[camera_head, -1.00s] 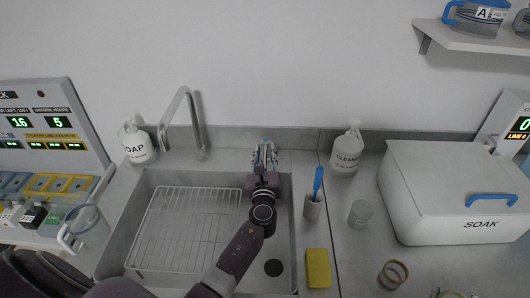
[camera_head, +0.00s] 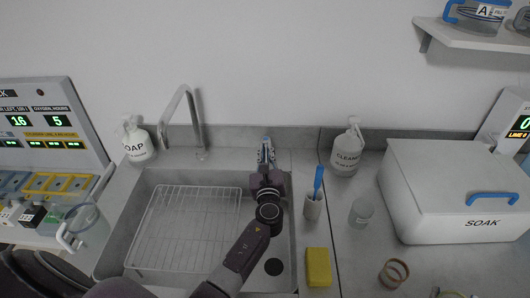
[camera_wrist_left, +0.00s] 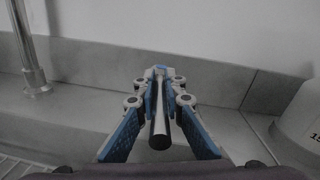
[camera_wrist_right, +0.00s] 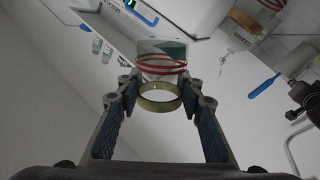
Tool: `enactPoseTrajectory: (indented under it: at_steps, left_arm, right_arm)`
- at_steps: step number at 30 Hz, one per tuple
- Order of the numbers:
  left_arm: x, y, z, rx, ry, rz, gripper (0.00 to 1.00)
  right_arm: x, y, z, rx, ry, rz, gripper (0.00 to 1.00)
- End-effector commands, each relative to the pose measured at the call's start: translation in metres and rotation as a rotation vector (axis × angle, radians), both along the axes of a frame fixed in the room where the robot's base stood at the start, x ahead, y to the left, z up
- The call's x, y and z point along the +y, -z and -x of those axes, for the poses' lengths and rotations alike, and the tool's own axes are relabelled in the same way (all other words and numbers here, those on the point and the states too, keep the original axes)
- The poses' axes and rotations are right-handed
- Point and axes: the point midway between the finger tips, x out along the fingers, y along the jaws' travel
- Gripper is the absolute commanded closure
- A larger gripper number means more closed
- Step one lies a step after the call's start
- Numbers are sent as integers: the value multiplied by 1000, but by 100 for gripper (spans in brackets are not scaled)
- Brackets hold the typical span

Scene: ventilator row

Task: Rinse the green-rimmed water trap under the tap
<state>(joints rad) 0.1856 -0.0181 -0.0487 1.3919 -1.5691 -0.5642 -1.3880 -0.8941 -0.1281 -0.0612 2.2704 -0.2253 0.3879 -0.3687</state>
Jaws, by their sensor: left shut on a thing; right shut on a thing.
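The tap (camera_head: 192,118) is a tall grey bent pipe behind the sink (camera_head: 120,232); its base also shows in the left wrist view (camera_wrist_left: 31,60). No water shows. My left gripper (camera_head: 266,150) is at the sink's back ledge, right of the tap. In the left wrist view its fingers are shut on a short dark rod (camera_wrist_left: 160,128), which looks like the tap lever. In the right wrist view my right gripper (camera_wrist_right: 160,92) is shut on the water trap, a clear cup with red bands (camera_wrist_right: 163,66) and an olive-green rim (camera_wrist_right: 160,106). The head view does not clearly show that gripper.
A wire rack (camera_head: 190,225) fills the sink's left part. A soap bottle (camera_head: 138,142), cleaner bottle (camera_head: 347,152), blue brush in a holder (camera_head: 313,207), yellow sponge (camera_head: 318,267), clear jar (camera_head: 361,213), tan rings (camera_head: 393,274) and white SOAK box (camera_head: 440,195) stand around it.

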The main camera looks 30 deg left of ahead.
Motion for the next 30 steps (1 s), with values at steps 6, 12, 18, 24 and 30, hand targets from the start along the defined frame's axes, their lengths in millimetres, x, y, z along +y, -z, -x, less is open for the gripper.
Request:
enactPoseTrajectory:
  at_steps: [6, 12, 18, 24, 30]
  left_arm:
    - [-7, 4, -4, 0, -116, 3, 100]
    - [-7, 1, -4, 2, -150, 0, 100]
    - [-7, 1, -4, 2, -149, 0, 100]
    - [-7, 1, -4, 2, -149, 1, 74]
    - [-7, 0, -4, 1, -149, 1, 74]
  right_arm:
    - [0, 19, 0, 0, 0, 0, 90]
    - [0, 21, 0, 0, 0, 0, 90]
    - [0, 20, 0, 0, 0, 0, 90]
    - [0, 20, 0, 0, 0, 0, 90]
    - [0, 20, 0, 0, 0, 0, 90]
